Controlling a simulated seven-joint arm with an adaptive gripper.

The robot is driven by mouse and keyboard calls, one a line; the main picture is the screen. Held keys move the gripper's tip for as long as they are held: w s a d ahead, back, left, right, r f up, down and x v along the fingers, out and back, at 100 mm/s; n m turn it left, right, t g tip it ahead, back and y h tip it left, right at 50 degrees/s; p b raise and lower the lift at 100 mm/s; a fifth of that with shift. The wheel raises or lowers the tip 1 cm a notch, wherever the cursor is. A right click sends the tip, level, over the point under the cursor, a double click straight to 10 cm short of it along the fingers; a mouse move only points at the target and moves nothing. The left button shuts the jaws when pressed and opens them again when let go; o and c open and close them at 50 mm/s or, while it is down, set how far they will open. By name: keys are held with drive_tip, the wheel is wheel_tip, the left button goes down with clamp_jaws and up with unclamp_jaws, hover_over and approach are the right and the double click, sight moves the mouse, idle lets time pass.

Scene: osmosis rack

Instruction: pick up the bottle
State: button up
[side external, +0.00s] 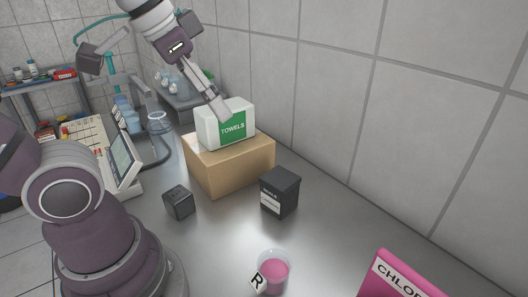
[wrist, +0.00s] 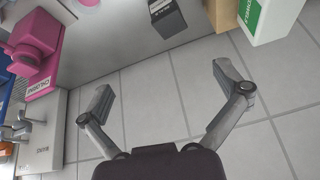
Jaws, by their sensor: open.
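My gripper (side external: 222,112) is up near the towel box in the side external view. In the wrist view my gripper (wrist: 163,82) has its two fingers spread wide with nothing between them. A large pink bottle-like container (side external: 395,278) with a white label reading "CHLOR..." is cut off at the lower right of the side view. In the wrist view the pink container (wrist: 36,55) is at the left, well apart from my fingers. Several small bottles (side external: 123,114) stand in the background. I cannot tell which one is the task's bottle.
A green and white towel box (side external: 210,134) sits on a cardboard box (side external: 233,171). A black labelled box (side external: 281,193), a small dark cube (side external: 178,202) and a cup of pink liquid (side external: 273,268) stand on the metal table (side external: 220,237). A tiled wall (side external: 330,95) borders it.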

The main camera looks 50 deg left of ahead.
drive_tip(key=w+a+m, duration=0.3)
drive_tip(key=a+m, duration=0.1)
drive_tip(key=a, duration=0.3)
drive_tip(key=m+g+y, duration=0.6)
drive_tip(key=m+y, duration=0.1)
drive_tip(key=m, duration=0.5)
hover_over(161, 131)
drive_tip(key=w+d, duration=0.1)
drive_tip(key=d, duration=0.2)
wheel_tip(161, 131, down, 10)
drive_tip(key=shift+t, duration=0.3)
drive_tip(key=x, duration=1.1)
drive_tip(key=shift+s+d+f, duration=0.1)
drive_tip(key=shift+s+d, duration=0.05)
drive_tip(key=shift+s, duration=0.05)
drive_tip(key=c, duration=0.9)
drive_tip(key=shift+c, duration=0.3)
